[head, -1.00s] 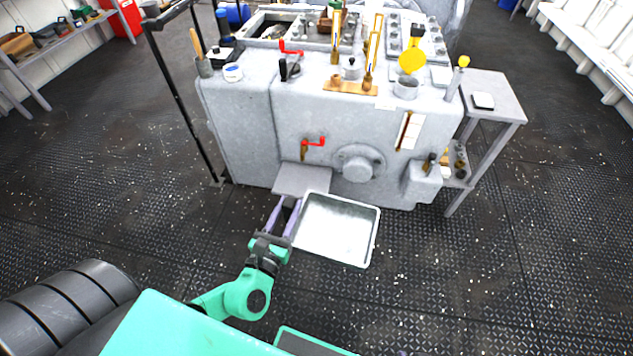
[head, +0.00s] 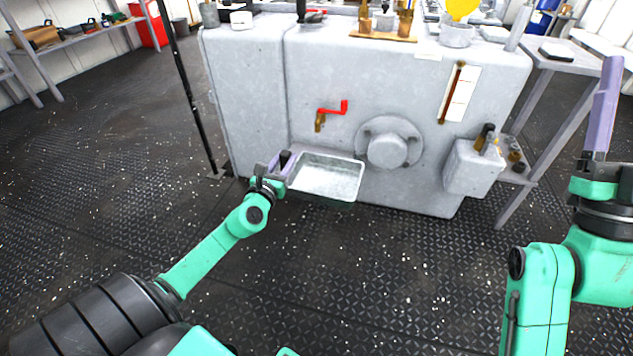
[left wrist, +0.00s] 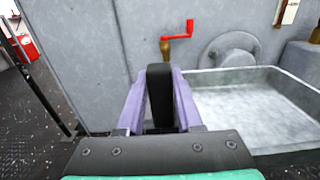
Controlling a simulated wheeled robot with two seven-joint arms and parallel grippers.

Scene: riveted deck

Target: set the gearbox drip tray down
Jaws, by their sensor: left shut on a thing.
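The drip tray (head: 328,178) is a shallow pale metal tray with a raised rim, in front of the grey gearbox housing (head: 250,100), below and just right of a red-handled tap (head: 331,112). My left gripper (head: 282,162) is shut on the tray at its left side. In the left wrist view, a black upright piece stands between the purple fingers (left wrist: 160,100), and the tray (left wrist: 255,112) extends to the right. The tray looks about level; what lies under it is hidden. My right gripper (head: 602,110) is raised at the right edge, its opening unclear.
A round flanged boss (head: 388,148) and a small grey box (head: 472,166) stick out of the housing right of the tray. A grey side table (head: 560,60) stands at the right. A black post (head: 190,90) rises at the left. The floor in front is clear.

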